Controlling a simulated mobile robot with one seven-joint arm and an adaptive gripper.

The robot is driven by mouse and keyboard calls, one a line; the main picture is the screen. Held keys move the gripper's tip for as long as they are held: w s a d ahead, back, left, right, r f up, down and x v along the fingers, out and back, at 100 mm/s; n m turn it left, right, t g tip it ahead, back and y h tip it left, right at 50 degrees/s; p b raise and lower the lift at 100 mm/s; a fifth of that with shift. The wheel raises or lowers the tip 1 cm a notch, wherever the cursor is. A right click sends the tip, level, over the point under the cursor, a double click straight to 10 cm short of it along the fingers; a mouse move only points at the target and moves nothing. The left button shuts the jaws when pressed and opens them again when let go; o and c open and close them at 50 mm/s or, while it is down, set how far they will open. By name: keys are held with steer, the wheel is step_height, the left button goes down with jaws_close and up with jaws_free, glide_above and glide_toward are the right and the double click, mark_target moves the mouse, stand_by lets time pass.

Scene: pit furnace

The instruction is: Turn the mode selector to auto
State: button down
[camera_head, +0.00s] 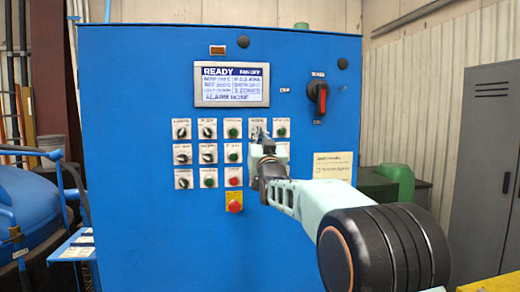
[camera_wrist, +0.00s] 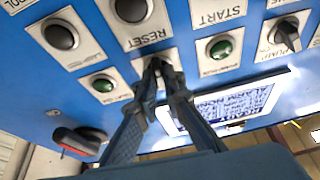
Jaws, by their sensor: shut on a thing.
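The mode selector (camera_head: 257,124) is on a pale plate in the top row of the blue panel, below the display. My gripper (camera_head: 262,139) is in front of it and hides most of its knob. In the wrist view, my gripper (camera_wrist: 165,72) has its two fingertips close together, shut on the selector's small dark knob. The knob's pointer direction cannot be made out behind the fingers.
The display (camera_head: 232,84) reads READY, FAN OFF and ALARM NONE. A red emergency button (camera_head: 234,203) sits below, and a red and black rotary switch (camera_head: 319,95) is at upper right.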

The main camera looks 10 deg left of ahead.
steer(key=shift+a+r+m+h, duration=0.1)
steer(key=shift+m+h, duration=0.85)
steer(key=shift+m, duration=0.95)
steer(key=shift+a+m+h, duration=0.1)
steer(key=shift+m+h, duration=0.85)
steer(key=shift+m, duration=1.25)
steer(key=c, duration=2)
jaws_free()
steer(key=shift+c, duration=0.2)
steer(key=shift+s, duration=0.2)
steer(key=a+v, duration=0.1)
steer(key=v, duration=1)
steer(key=shift+s+d, duration=0.35)
steer(key=shift+d, duration=0.15)
